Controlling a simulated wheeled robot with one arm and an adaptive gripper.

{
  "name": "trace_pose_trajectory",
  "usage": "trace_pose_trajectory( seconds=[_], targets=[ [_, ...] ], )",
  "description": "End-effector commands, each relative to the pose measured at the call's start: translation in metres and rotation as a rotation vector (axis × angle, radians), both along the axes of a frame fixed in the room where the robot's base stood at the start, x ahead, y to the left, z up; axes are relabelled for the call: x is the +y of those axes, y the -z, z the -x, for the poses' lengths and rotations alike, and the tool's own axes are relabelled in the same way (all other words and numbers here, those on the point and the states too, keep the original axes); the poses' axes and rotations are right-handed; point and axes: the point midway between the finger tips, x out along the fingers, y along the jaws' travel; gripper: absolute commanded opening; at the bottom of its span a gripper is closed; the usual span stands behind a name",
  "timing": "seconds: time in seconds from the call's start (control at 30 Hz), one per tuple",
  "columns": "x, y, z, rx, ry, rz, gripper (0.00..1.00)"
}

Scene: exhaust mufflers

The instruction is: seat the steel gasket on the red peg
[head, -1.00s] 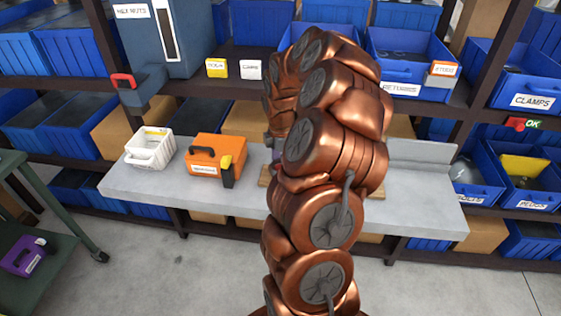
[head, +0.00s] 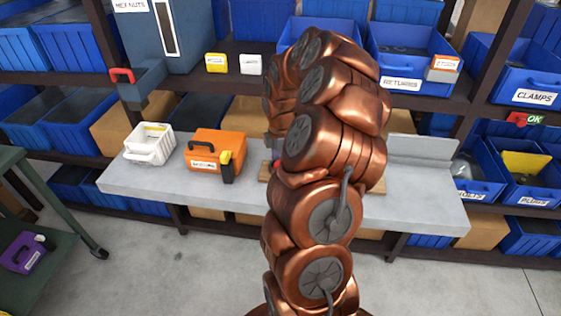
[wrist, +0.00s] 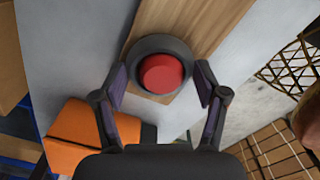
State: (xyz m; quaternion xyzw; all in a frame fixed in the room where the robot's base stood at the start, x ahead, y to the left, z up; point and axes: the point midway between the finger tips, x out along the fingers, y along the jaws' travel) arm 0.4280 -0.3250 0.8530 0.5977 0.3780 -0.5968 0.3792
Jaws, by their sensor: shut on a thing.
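The steel gasket (wrist: 146,48) is a dark grey ring in the wrist view. The red peg (wrist: 162,73) shows through its opening, with the ring around it. The peg's top overlaps the ring's near side, so I cannot tell how far down the ring sits. My gripper (wrist: 160,88) has its two purple-padded fingers at the left and right of the ring, shut on it. In the head view my copper arm hides the gripper and gasket; a small bit of the red peg (head: 277,164) shows at the arm's left edge.
The peg stands on a wooden board (wrist: 190,20) on the grey bench (head: 225,195). An orange toolbox (head: 215,150) and a white basket (head: 150,144) stand left of it. Shelves with blue bins (head: 408,62) rise behind. A green cart (head: 45,200) is at the left.

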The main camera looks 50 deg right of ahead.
Motion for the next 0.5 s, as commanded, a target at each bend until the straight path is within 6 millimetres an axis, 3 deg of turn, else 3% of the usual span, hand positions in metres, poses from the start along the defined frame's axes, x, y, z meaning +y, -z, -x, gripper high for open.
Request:
trace_pose_trajectory(
  seconds=[0.27,0.3,0.5],
  targets=[
    [0.0,0.0062,0.0002,0.0,0.0,0.0,0.38],
    [-0.0001,0.0063,0.0001,0.0,0.0,0.0,0.73],
    [0.0001,0.0058,0.0002,0.001,0.0,0.0,0.94]
  ],
)
